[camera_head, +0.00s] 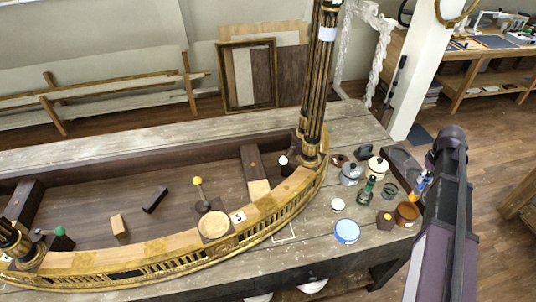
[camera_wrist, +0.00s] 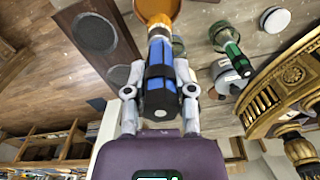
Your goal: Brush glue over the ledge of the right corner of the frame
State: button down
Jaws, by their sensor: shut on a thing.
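My gripper (camera_wrist: 159,76) is shut on a blue-and-black handle, the brush (camera_wrist: 158,101), in the wrist view. The brush also shows small in the head view (camera_head: 422,184), just above an amber-brown pot (camera_head: 407,213). In the wrist view its far end points at the pot (camera_wrist: 157,9); I cannot tell whether the bristles are inside it. The gilt frame (camera_head: 180,256) curves across the head view. Part of the corner is hidden behind the columns.
Several small pieces lie inside the frame.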

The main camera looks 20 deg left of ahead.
jog(key=w+a+r+p, duration=0.7)
jog(key=w+r+p, duration=0.1)
jog(key=r+p, duration=0.2)
jog(key=shift+w+a+r, duration=0.3)
jog(key=shift+w+a, duration=0.05)
jog(key=shift+w, duration=0.05)
jog(key=shift+d, duration=0.15)
